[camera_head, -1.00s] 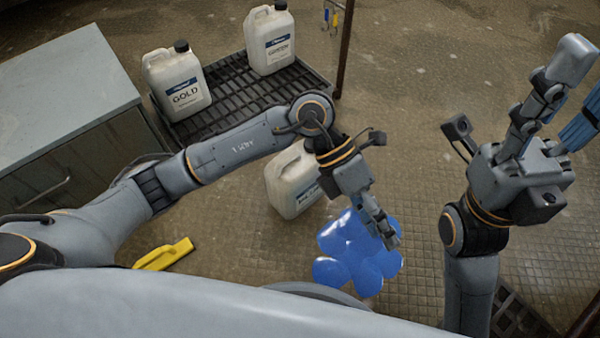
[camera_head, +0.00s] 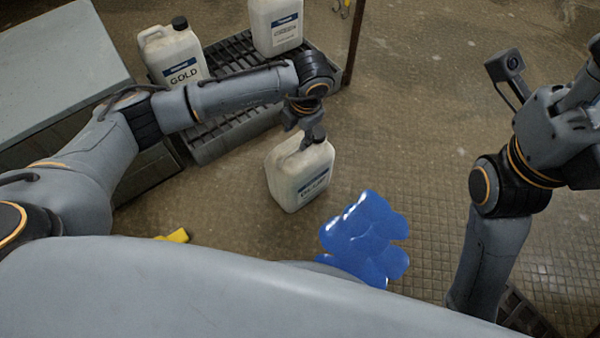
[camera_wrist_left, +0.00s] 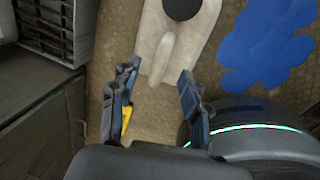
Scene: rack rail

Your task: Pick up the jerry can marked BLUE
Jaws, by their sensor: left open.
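A pale jerry can (camera_head: 290,175) with a dark cap stands on the floor, just below my left gripper (camera_head: 308,135) in the head view. Its label is too small to read for certain. In the left wrist view, my left gripper (camera_wrist_left: 160,70) is open, its fingertips on either side of the lower end of the can's light handle (camera_wrist_left: 164,56). I cannot tell whether they touch it. The GOLD can (camera_head: 172,55) and another pale can (camera_head: 275,25) stand on a dark pallet. My right gripper (camera_head: 572,130) is cut off at the right edge, its fingertips out of view.
A blue puddle-like patch (camera_head: 365,240) lies on the floor in front of the near can. A yellow object (camera_head: 174,236) lies left, partly hidden by my body. A grey cabinet (camera_head: 60,65) stands at the left. A thin post (camera_head: 354,40) rises beside the pallet (camera_head: 215,145).

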